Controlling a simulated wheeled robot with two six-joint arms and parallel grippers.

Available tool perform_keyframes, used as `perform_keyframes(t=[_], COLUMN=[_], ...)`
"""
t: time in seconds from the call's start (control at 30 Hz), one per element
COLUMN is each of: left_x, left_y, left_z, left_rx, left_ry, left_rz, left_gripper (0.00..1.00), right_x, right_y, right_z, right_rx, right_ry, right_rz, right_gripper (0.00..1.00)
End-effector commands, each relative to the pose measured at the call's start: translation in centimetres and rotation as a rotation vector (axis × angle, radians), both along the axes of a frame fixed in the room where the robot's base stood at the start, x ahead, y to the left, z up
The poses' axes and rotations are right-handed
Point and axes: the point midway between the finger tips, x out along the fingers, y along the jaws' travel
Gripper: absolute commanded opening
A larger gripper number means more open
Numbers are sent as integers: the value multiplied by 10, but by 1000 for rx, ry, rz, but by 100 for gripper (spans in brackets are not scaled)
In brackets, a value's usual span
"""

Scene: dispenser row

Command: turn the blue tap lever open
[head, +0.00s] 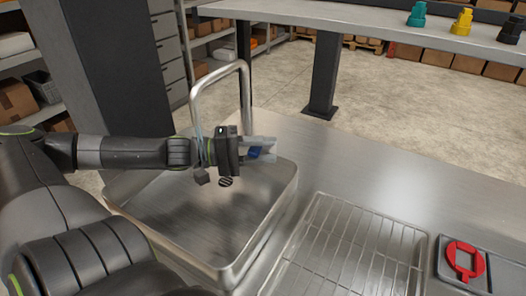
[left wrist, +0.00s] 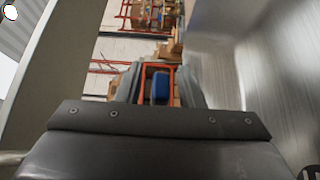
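The blue tap lever (head: 255,152) shows as a small blue piece at the fingers of my left gripper (head: 264,149), above the sink. In the left wrist view the blue lever (left wrist: 160,86) stands between the two fingertips of the left gripper (left wrist: 160,88), with a gap on each side. The left gripper is open around it, and I see no clear contact. Much of the lever is hidden by the gripper in the head view. The metal tap spout (head: 220,72) arches behind the gripper. My right gripper is in neither view.
The steel sink basin (head: 285,200) lies under my left gripper, its walls close by. A wire rack (head: 345,245) and a red ring-shaped part (head: 465,262) lie to the right. A shelf (head: 380,24) at the back carries teal, yellow and black pieces.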

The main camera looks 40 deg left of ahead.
Motion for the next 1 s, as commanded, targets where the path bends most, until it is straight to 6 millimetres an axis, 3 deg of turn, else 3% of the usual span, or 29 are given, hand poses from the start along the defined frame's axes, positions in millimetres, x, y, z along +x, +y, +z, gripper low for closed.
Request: perform_keyframes(t=[0.13,0.4,0.73,1.0], left_x=[0,0,0,-1], left_y=[0,0,0,0], left_z=[0,0,1,6], left_rx=[0,0,-1,-9], left_ry=[0,0,-1,-2], left_rz=[0,0,7,134], left_gripper=[35,0,0,0], right_x=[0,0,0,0], right_y=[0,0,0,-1], right_z=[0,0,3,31], right_rx=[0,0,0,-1], right_ry=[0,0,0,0], right_rz=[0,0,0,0], right_gripper=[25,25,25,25])
